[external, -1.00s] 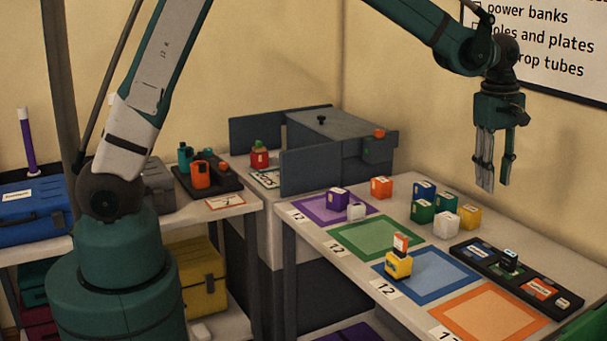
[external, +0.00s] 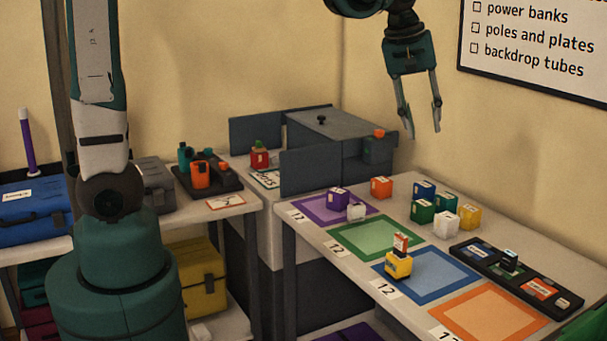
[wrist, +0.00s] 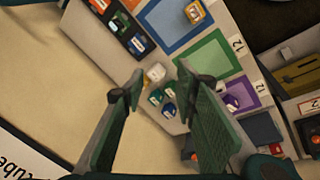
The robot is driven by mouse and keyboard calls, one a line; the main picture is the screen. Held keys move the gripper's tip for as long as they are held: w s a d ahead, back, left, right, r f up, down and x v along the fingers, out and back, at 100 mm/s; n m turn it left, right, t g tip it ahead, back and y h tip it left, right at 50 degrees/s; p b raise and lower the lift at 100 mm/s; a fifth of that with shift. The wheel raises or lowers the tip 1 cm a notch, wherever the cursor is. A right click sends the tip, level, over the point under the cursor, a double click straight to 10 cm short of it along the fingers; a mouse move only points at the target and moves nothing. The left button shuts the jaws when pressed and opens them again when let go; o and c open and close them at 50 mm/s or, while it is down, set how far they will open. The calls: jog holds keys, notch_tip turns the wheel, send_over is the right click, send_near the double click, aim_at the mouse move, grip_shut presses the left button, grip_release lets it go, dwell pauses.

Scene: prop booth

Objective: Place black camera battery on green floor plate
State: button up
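The green floor plate (external: 368,237) lies flat on the table between the purple and blue plates, and it looks bare. It also shows in the wrist view (wrist: 209,66). A small black block with a pale top and a greenish label (external: 509,262) stands upright in the dark tray; it may be the black camera battery, but its label is too small to read. My gripper (external: 422,136) is open and empty, high above the back of the table. In the wrist view, its fingers (wrist: 160,70) are spread with small blocks visible below and between them.
The dark tray (external: 472,258) holds several items. A yellow block (external: 398,265) with an orange-and-white piece on top sits on the blue plate (external: 440,280). Purple (external: 338,199) and white blocks are at the purple plate. Several coloured blocks stand behind. The orange plate (external: 485,313) is clear.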

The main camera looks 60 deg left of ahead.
jog(key=s+a+m+t, duration=0.1)
jog(key=s+a+m, duration=0.2)
jog(key=s, duration=0.6)
jog(key=s+a+f+m+t, duration=0.1)
jog(key=s+a+m, duration=0.2)
jog(key=s, duration=0.6)
jog(key=s+a+f+m+t, duration=0.1)
jog(key=s+a+m, duration=0.2)
jog(key=s+a, duration=0.3)
jog(key=s, duration=0.3)
jog(key=shift+s+m+t+y, duration=0.2)
jog(key=shift+m+t+y, duration=0.1)
jog(key=shift+t, duration=0.1)
jog(key=shift+f, duration=0.1)
jog(key=shift+f+b, duration=0.4)
jog(key=shift+b, duration=0.1)
